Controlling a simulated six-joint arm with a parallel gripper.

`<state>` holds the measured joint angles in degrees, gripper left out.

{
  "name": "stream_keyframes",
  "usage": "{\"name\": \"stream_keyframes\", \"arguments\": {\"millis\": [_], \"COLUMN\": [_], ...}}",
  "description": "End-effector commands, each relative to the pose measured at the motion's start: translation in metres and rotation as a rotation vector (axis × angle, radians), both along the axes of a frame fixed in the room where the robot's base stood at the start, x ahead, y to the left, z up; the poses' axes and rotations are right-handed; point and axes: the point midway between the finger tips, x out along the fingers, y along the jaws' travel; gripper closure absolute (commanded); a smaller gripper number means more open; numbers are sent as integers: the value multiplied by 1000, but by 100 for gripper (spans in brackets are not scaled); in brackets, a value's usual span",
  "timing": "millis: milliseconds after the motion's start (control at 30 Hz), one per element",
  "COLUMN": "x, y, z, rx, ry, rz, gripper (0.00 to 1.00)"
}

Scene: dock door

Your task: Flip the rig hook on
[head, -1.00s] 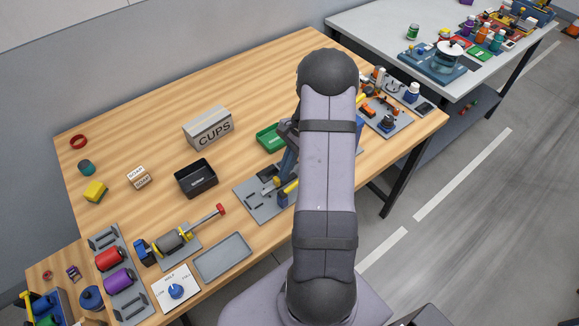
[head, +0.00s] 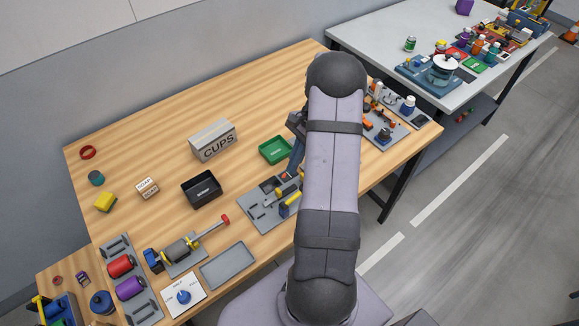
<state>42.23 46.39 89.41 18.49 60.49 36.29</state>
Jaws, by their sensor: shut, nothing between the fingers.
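My gripper (head: 288,176) is mostly behind my own arm. Its visible part points down over the back right of a grey board (head: 256,212) near the table's front edge. It looks shut, with nothing seen in it. The board carries a dark block, a grey lever-like part and a yellow and blue part (head: 290,205). I cannot tell for sure which of these is the rig hook, or whether my fingertips touch any of them. My arm hides the board's right side.
A green tray (head: 275,150), a black bin (head: 202,188) and a CUPS box (head: 212,140) stand behind and left of the board. A grey tray (head: 228,266) and a dial plate (head: 184,296) lie in front left.

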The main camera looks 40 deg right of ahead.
Motion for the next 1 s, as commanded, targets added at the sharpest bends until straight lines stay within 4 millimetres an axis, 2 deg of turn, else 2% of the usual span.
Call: {"name": "stream_keyframes", "arguments": {"millis": [33,200,800,933,1000], "x": [0,0,0,2,2], "y": [-3,-7,-8,5,19], "z": [9,17,18,23,28], "rx": [-1,-1,-3,-19,-37], "ry": [0,0,-2,-12,-23], "rz": [0,0,2,63,131], "gripper": [100,100,100,100,100]}}
